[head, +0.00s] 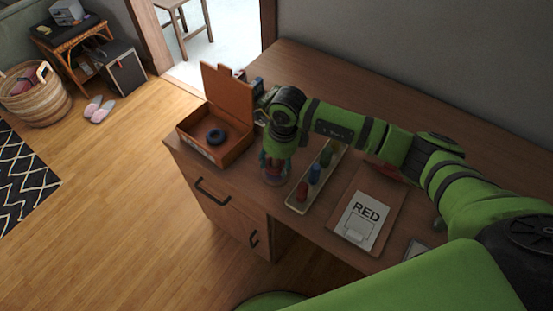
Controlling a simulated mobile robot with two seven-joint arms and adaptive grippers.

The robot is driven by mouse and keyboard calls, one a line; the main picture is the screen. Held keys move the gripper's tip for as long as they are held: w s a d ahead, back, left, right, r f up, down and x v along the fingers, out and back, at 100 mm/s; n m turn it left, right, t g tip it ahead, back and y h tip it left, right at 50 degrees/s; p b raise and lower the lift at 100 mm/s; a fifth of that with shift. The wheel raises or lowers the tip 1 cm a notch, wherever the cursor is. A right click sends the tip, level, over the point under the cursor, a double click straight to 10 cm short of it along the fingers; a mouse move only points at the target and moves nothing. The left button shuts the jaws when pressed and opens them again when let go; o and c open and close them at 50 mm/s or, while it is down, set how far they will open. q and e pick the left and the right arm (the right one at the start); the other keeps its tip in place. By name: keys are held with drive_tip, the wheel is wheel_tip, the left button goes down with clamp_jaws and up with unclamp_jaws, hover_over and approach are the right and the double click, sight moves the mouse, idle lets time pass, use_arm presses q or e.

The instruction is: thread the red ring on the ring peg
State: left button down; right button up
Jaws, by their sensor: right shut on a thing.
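My right gripper (273,166) reaches in from the right and points down at the front part of the desk, between the open box and the long tray. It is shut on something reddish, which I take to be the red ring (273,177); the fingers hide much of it. The ring peg cannot be made out clearly; the gripper and arm cover that spot. I cannot tell whether the ring is around a peg or above it. My left gripper is not in view.
An open brown box (232,155) holds a dark blue ring (216,136). A pale tray (296,208) carries red, blue and green pieces. A board holds a card reading RED (362,221). A red object (391,174) lies partly under my arm. The desk's back right is clear.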

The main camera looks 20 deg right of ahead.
drive_tip(key=shift+f, duration=0.4)
drive_tip(key=o, duration=0.9)
drive_tip(key=shift+o, duration=0.2)
wheel_tip(320, 180, up, 12)
drive_tip(key=d, duration=0.1)
drive_tip(key=shift+s, duration=0.45)
